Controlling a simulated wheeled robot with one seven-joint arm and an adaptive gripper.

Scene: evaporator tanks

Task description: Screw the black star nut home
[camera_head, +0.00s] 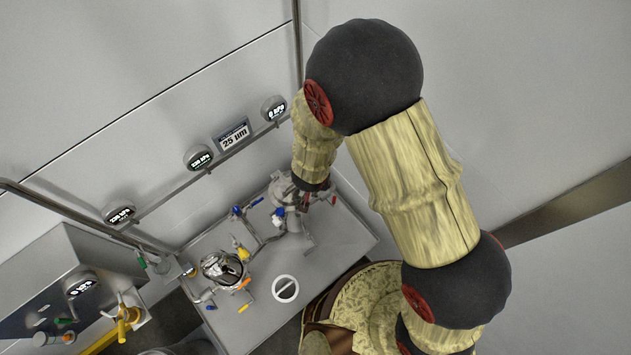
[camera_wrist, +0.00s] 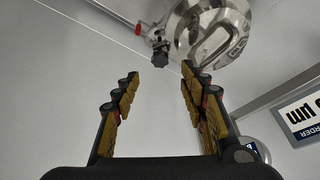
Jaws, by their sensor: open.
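In the wrist view a small dark piece, which looks like the black star nut (camera_wrist: 160,46), sits on a steel fitting beside a shiny steel tank lid (camera_wrist: 210,32). It is just beyond and between my fingertips, apart from them. My gripper (camera_wrist: 160,74) is open and empty, its yellow-padded fingers spread on both sides. In the head view my gripper (camera_head: 311,196) is at the rear steel tank (camera_head: 283,187) on the bench; my wrist partly hides the tank. The nut cannot be made out there.
The steel bench (camera_head: 345,238) also carries an open steel vessel (camera_head: 222,268), blue and yellow valve handles and a white ring-shaped handle (camera_head: 285,288). A rail with gauges (camera_head: 198,157) and a "25 um" sign (camera_head: 233,135) runs along the wall behind. The bench's right side is clear.

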